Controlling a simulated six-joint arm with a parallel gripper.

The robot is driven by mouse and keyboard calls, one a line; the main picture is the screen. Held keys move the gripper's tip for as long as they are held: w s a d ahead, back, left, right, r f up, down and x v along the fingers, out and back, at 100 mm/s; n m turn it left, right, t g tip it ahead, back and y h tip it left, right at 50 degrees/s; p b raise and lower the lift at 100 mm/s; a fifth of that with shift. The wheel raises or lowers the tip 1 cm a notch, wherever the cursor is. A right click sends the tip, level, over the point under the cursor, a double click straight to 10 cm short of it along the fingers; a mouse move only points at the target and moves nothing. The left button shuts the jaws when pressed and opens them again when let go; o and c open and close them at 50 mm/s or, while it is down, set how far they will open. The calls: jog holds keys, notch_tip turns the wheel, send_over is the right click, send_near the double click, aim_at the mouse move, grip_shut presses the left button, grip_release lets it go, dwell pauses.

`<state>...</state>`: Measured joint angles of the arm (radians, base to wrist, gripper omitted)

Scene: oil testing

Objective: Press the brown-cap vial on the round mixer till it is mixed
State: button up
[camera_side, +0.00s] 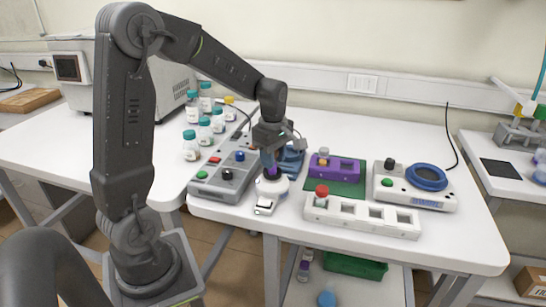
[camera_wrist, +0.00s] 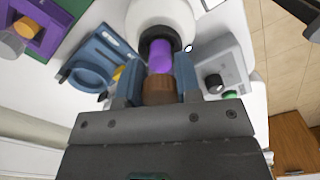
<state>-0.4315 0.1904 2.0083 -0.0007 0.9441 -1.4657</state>
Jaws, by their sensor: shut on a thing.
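The brown-cap vial (camera_wrist: 158,90) shows in the wrist view with its brown cap between the blue fingers of my gripper (camera_wrist: 158,88). Its purple body points into the dark cup of the white round mixer (camera_wrist: 165,14). The vial's lower end is at or in the cup; I cannot tell how hard it presses. In the side view my gripper (camera_side: 268,157) points down right above the round mixer (camera_side: 271,187), with a bit of purple showing between them. The gripper is shut on the vial. Its cap is hidden in the side view.
A grey button unit (camera_side: 222,178) stands close left of the mixer. A blue holder (camera_side: 291,160) is behind it. To the right are a purple rack (camera_side: 345,171), a white rack (camera_side: 378,219) with a red-cap vial and a blue-ringed device (camera_side: 395,190). Several teal-cap bottles (camera_side: 191,150) stand at the back left.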

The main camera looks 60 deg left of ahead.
dwell(0.5)
jog(key=shift+r, duration=3.5)
jog(key=shift+w, duration=0.1)
